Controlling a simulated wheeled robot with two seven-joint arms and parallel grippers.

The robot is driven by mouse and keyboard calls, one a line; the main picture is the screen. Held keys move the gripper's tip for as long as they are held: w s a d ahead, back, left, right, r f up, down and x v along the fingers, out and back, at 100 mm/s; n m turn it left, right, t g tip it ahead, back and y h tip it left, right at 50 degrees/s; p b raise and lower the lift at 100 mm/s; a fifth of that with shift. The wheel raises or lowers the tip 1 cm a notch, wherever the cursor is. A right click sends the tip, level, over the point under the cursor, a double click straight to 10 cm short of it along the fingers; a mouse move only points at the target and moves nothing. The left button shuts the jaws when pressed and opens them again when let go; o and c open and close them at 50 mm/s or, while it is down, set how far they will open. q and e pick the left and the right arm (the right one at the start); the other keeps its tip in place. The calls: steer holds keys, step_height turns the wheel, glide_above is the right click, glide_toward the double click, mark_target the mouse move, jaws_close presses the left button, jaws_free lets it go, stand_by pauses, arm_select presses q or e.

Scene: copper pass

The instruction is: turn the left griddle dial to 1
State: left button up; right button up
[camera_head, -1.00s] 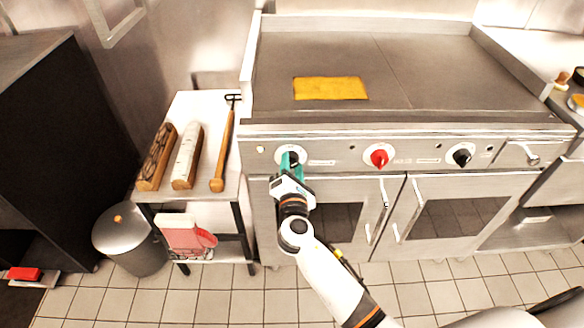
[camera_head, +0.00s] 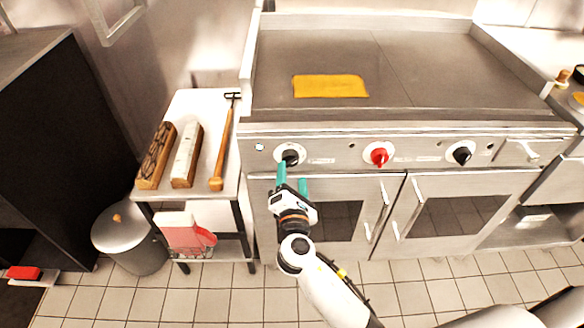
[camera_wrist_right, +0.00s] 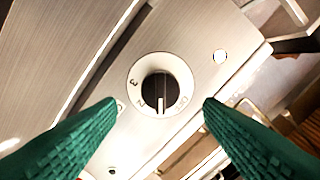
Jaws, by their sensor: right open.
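The left griddle dial (camera_head: 290,157) is a black knob on a round white plate on the griddle's front panel. In the right wrist view the dial (camera_wrist_right: 160,88) is fully visible, and its white pointer line points straight down in the picture, between the printed 2 and a mark at lower right that I cannot read clearly. My right gripper (camera_head: 292,176) is open and empty, its green fingers just below and in front of the dial, apart from it. In the wrist view one finger shows on each side. My left gripper is not in view.
A red dial (camera_head: 379,155) and another black dial (camera_head: 461,154) sit farther right on the panel. A yellow slab (camera_head: 330,87) lies on the griddle top (camera_head: 420,70). Oven doors are below.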

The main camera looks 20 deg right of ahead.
steer(key=v, duration=0.7)
steer(key=shift+s+b, duration=0.25)
steer(key=shift+b, duration=0.1)
steer(key=shift+a, duration=0.1)
steer(key=s+d+f+m+g+y+p, duration=0.1)
steer(key=s+f+m+g+y+p, duration=0.25)
steer(key=f, duration=1.15)
steer(key=s+d+f+m+g+y, duration=0.1)
steer(key=s+f+m+g, duration=0.35)
steer(key=f, duration=1.05)
steer(key=s+d+f+m+g+p, duration=0.1)
steer(key=s+f+m, duration=0.3)
steer(key=s, duration=0.6)
steer(key=s+d+f+m+g+p, duration=0.1)
steer(key=s+d+f+m+g, duration=0.3)
steer(key=s, duration=0.6)
steer(key=s+d+f+m+g+p, duration=0.1)
steer(key=s+d+f+m+g, duration=0.1)
steer(key=s+f, duration=0.4)
steer(key=s+m+g, duration=0.1)
steer(key=s+m, duration=0.1)
steer(key=s, duration=0.2)
steer(key=shift+s+d+f, duration=0.3)
steer(key=shift+s+d, duration=0.05)
steer(key=shift+s, duration=0.05)
steer(key=shift+y, duration=0.25)
